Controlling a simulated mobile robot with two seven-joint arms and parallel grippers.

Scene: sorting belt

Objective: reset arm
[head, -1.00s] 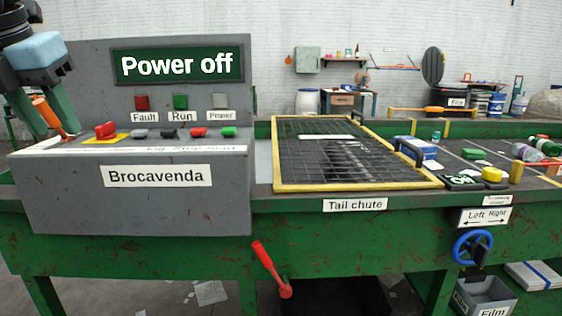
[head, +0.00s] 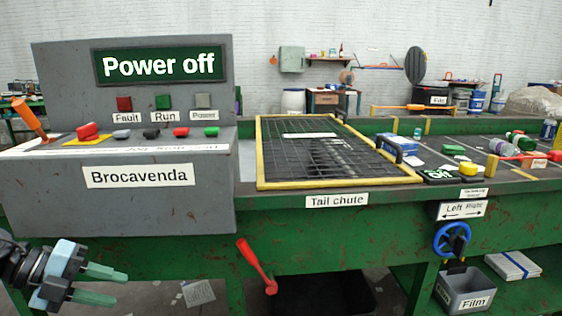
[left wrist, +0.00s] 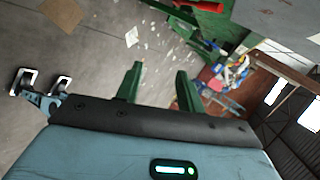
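My left gripper (head: 100,283) is low at the bottom left of the head view, in front of and below the grey control box (head: 110,205) labelled Brocavenda. Its two green fingers are apart with nothing between them. The box's sign reads Power off. An orange-handled lever (head: 30,119) and several buttons, with a red one (head: 87,131) on a yellow plate, are on top of the box. My right gripper is not in view.
A yellow-framed grate (head: 335,183) marked Tail chute lies right of the box. A red lever (head: 257,266) hangs below the table edge. A blue handwheel (head: 452,240) and a grey Film bin (head: 466,291) are at right. Bottles and other items lie on the belt.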

